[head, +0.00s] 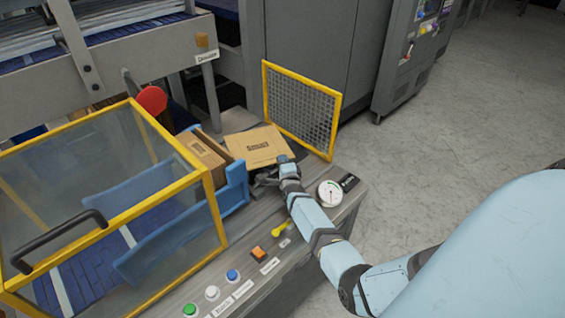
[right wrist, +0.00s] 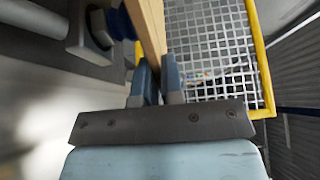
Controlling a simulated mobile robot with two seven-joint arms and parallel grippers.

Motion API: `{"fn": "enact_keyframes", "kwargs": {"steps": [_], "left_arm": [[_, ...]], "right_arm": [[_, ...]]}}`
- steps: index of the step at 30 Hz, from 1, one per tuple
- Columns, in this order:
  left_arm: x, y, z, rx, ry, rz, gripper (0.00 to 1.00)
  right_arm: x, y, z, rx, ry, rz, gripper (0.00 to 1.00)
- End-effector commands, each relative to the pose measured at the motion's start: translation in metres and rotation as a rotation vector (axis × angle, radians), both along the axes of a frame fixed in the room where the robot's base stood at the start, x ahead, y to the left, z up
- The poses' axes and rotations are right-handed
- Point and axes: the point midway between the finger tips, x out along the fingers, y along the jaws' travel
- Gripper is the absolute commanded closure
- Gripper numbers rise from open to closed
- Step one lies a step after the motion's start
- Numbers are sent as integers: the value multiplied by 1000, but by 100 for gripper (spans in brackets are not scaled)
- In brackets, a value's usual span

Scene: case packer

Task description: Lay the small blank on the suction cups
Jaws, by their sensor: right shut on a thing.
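The small blank (head: 258,147) is a flat brown cardboard sheet with dark print, in front of the yellow-framed mesh guard. My right gripper (head: 268,176) is shut on its near edge. In the right wrist view the blank (right wrist: 152,28) shows edge-on between the two fingers of my right gripper (right wrist: 158,76). A dark blue round part (right wrist: 122,22), which looks like a suction cup, is close beside the blank's face; I cannot tell whether they touch. Other cups are hidden in the head view. My left gripper is not in view.
A brown carton (head: 203,158) stands between blue guides (head: 235,186) left of the blank. The mesh guard (head: 301,108) rises behind it. A gauge (head: 330,193) and several buttons line the front ledge. A yellow-framed clear cover (head: 100,190) fills the left.

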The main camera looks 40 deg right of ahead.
Motion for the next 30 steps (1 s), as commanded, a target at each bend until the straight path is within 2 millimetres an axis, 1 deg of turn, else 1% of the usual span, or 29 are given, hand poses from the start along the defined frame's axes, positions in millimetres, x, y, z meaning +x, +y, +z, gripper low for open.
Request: {"fn": "enact_keyframes", "kwargs": {"steps": [4,8,9,11,12,20,23,26,30], "left_arm": [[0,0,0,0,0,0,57],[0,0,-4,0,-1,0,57],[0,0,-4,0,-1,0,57],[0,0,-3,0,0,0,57],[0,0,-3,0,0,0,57],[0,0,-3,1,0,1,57],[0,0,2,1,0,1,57],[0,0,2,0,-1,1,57],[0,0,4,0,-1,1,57]], "right_arm": [[0,0,1,0,-1,0,100],[0,0,-4,0,-1,0,100],[0,0,-4,-1,0,0,90],[0,0,-2,-1,0,0,76],[0,0,-2,-1,0,0,67],[0,0,-2,0,0,0,67],[0,0,4,0,0,0,67],[-12,7,0,0,1,1,67],[-38,21,-1,2,1,1,67]]}}
